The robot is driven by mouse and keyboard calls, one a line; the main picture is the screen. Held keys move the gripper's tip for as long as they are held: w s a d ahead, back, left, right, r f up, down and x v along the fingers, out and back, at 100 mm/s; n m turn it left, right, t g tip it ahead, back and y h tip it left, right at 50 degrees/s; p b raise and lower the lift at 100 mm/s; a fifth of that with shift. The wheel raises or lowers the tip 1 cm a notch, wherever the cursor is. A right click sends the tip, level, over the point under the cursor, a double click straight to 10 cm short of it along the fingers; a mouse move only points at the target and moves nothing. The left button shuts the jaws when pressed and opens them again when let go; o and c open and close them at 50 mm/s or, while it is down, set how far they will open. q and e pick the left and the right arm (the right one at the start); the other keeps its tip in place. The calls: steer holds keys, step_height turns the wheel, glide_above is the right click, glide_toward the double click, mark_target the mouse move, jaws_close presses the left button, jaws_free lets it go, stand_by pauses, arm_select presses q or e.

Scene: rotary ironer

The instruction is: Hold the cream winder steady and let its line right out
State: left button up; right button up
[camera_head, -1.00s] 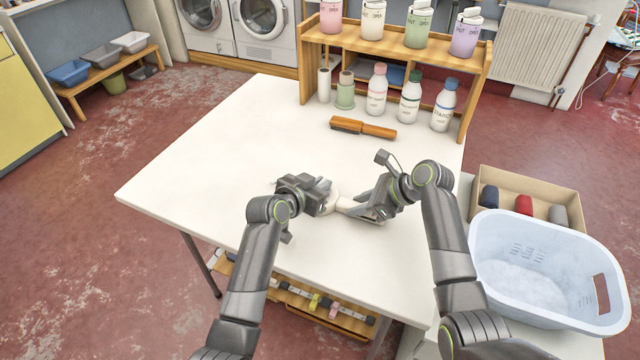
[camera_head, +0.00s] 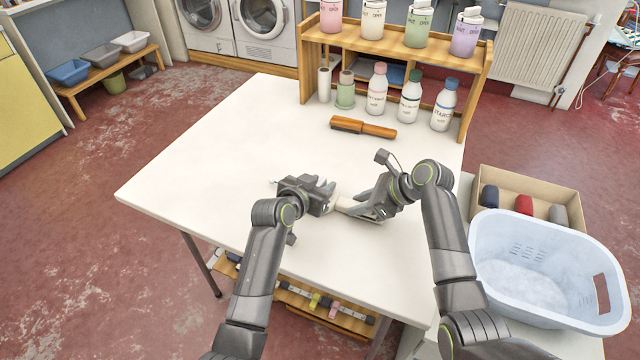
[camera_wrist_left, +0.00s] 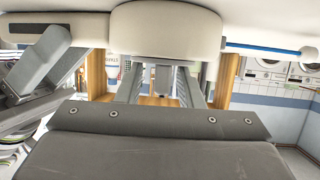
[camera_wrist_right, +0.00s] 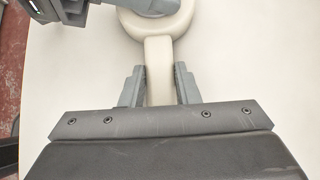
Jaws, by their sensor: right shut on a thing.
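The cream winder (camera_head: 343,204) is between my two grippers above the white table; its handle and ring-shaped body show in the right wrist view (camera_wrist_right: 158,50). My right gripper (camera_wrist_right: 160,88) is shut on the handle. My left gripper (camera_head: 326,193) is at the round body, largely hiding it in the head view. In the left wrist view its fingers (camera_wrist_left: 160,88) are apart, below the winder's body (camera_wrist_left: 165,30); a small grey part shows between them, contact unclear. A blue line (camera_wrist_left: 262,47) runs from behind the body to a cream end piece (camera_wrist_left: 309,54).
The white table (camera_head: 220,150) has free room on the left. A pale blue basket (camera_head: 545,270) and a cardboard box (camera_head: 560,190) are at right.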

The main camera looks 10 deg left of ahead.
arm_select(q)
steer(key=v, duration=1.2)
steer(key=shift+c, duration=0.2)
